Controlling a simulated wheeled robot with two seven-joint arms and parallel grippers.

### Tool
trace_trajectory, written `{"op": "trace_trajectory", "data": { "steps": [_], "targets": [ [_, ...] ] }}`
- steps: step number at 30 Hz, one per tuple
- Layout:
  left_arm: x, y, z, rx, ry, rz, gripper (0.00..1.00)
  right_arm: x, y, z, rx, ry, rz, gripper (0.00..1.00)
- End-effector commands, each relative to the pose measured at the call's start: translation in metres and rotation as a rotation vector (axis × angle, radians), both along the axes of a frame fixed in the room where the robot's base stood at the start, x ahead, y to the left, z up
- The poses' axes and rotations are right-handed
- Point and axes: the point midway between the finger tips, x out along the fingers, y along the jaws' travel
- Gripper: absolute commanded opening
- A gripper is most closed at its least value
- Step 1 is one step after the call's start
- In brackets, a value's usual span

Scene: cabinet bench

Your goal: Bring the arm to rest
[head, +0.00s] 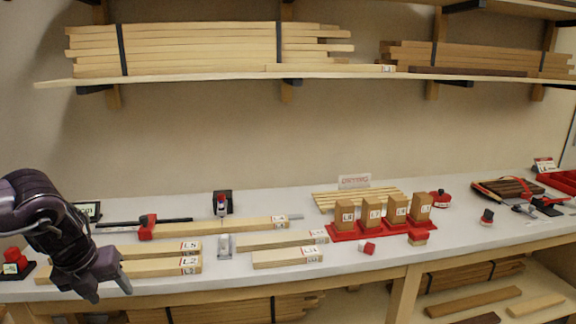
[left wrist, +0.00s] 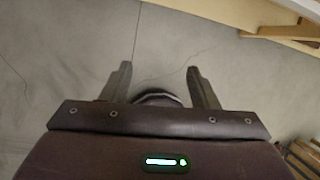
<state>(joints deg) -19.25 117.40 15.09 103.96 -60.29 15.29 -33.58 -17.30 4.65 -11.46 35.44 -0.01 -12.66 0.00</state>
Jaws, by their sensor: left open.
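My left gripper (head: 108,284) hangs at the left of the head view, in front of the bench's front edge, with its fingers pointing down. In the left wrist view my left gripper (left wrist: 157,82) is open, its two fingers apart with nothing between them. Beneath it is bare grey floor. My left arm comes in from the left edge of the head view and hides part of the bench's left end. My right gripper is not in view.
The white bench (head: 285,201) carries labelled wooden boards (head: 160,266) close by the left gripper. A red clamp (head: 147,227), a red rack (head: 378,227) with several wooden blocks and a slatted piece (head: 325,200) lie further right. A shelf (head: 230,80) of planks hangs above.

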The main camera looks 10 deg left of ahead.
Motion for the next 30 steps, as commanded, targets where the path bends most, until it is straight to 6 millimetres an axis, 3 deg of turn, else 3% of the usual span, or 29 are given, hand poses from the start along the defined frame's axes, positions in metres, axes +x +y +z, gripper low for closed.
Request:
{"op": "trace_trajectory", "data": {
  "steps": [8,11,14,18,22,26,30],
  "targets": [
    [0.018,0.042,-0.030,-0.174,-0.106,0.216,0.55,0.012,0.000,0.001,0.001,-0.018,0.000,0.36],
    [0.022,0.064,-0.051,-0.257,-0.152,0.333,0.55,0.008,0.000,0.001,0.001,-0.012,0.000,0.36],
    [0.022,0.095,-0.085,-0.360,-0.202,0.496,0.55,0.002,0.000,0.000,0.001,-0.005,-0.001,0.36],
    [0.007,0.142,-0.161,-0.512,-0.266,0.800,0.55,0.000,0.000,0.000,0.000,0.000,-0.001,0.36],
    [-0.028,0.167,-0.251,-0.620,-0.291,1.092,0.55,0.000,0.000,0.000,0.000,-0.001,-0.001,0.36],
    [-0.072,0.167,-0.339,-0.686,-0.286,1.354,0.55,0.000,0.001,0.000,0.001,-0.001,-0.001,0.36],
    [-0.127,0.142,-0.429,-0.716,-0.251,1.606,0.55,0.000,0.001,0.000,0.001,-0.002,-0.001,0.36]
  ]
}}
